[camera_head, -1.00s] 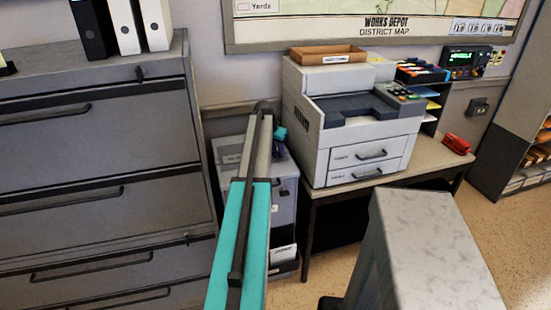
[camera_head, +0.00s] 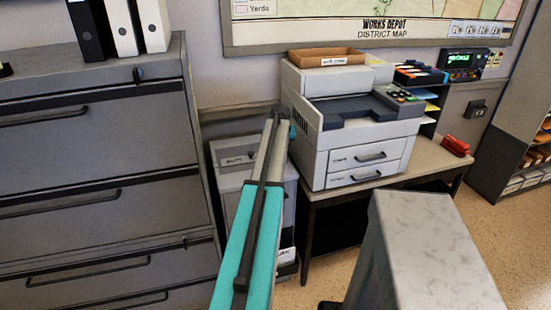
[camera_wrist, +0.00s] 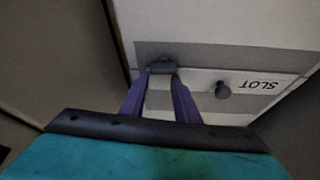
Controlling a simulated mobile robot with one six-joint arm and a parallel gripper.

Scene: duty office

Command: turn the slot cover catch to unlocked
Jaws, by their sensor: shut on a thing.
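The slot cabinet (camera_head: 231,180) is a grey unit between the filing cabinet and the desk. In the wrist view its pale top (camera_wrist: 215,25) carries a darker grey strip, an upside-down SLOT label (camera_wrist: 258,84) and a round dark knob (camera_wrist: 222,89). My gripper (camera_wrist: 161,74) has its purple fingers closed on a small dark grey piece (camera_wrist: 160,66), which looks like the slot cover catch, left of the knob. The fingers partly cover it, so its turn position cannot be told. In the head view my arm hides this spot; only a bit of teal shows behind it.
A grey filing cabinet (camera_head: 95,160) stands close on the left. A desk (camera_head: 425,160) with a large printer (camera_head: 350,125) and a red phone (camera_head: 455,145) is on the right. A marble-topped block (camera_head: 430,240) is at the front right. Some floor is clear.

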